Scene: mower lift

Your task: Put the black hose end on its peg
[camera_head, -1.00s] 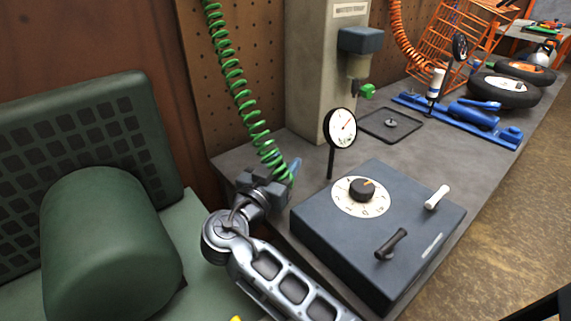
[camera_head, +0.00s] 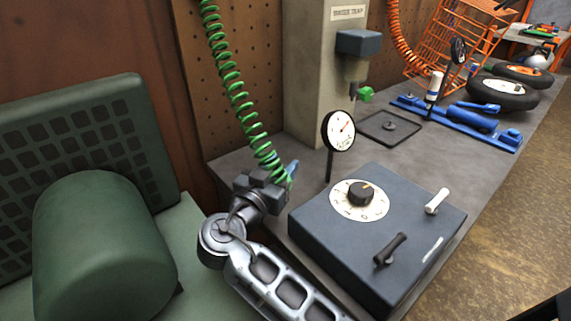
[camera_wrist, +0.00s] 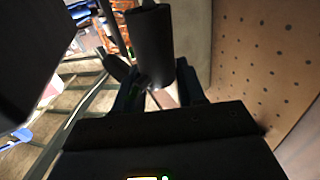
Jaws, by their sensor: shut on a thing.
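My gripper (camera_head: 286,172) is beside the lower end of the green coiled hose (camera_head: 240,98), above the near left edge of the bench. In the wrist view, my gripper (camera_wrist: 160,95) is shut on a dark piece. A black cylinder (camera_wrist: 149,45) stands at its fingertips and looks like the black hose end. In the head view that end is hidden behind my gripper and the lowest coils. A black rod (camera_head: 390,248) and a white rod (camera_head: 437,200) stick up from the dark blue box (camera_head: 330,245). I cannot tell which thing is the hose's peg.
A round gauge (camera_head: 339,128) on a thin post stands just right of my gripper. A grey column (camera_head: 318,90) with a water trap (camera_head: 358,60) rises behind. A perforated board (camera_head: 215,60) backs the bench.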

